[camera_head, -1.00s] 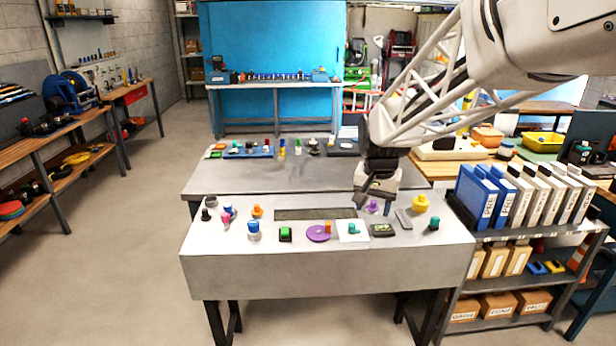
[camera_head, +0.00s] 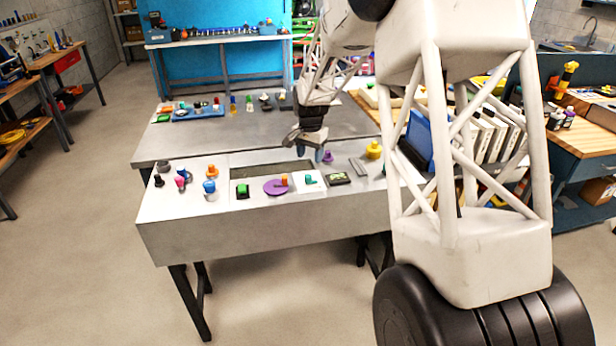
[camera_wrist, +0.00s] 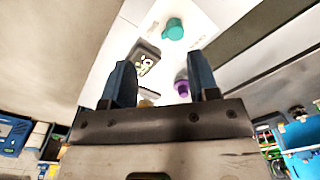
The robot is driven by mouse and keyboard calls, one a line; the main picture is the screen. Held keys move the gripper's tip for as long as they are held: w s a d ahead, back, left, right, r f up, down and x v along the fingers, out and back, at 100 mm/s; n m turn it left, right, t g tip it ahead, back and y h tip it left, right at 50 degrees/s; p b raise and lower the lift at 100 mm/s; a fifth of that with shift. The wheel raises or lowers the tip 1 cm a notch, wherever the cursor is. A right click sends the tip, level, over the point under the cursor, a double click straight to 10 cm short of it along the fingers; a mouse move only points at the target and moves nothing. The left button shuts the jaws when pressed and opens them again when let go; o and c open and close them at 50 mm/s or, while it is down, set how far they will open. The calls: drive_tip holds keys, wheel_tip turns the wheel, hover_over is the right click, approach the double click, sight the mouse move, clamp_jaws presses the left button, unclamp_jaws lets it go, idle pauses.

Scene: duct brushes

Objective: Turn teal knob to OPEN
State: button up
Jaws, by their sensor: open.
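The teal knob (camera_head: 308,180) sits on a white square plate (camera_head: 317,186) at the front of the grey bench in the head view. In the wrist view the teal knob (camera_wrist: 174,29) stands on white near the top, beyond the fingertips. Any markings on its plate are too small to read. My gripper (camera_head: 309,149) is above the bench, behind the knob and apart from it. In the wrist view my gripper (camera_wrist: 163,78) is open with two dark fingers spread. A purple knob (camera_wrist: 182,87) shows between and below them; nothing is held.
A recessed slot (camera_head: 270,172) lies behind. My arm hides the bench's right end.

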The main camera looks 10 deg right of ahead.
sight(308, 176)
drive_tip(key=shift+m, duration=0.3)
drive_tip(key=w+f, duration=0.3)
drive_tip(key=shift+w+d+f, duration=0.1)
drive_tip(key=shift+w+f, duration=0.1)
drive_tip(key=shift+f, duration=0.05)
drive_tip(key=shift+f, duration=0.1)
drive_tip(key=shift+f, duration=3.8)
drive_tip(key=c, duration=0.9)
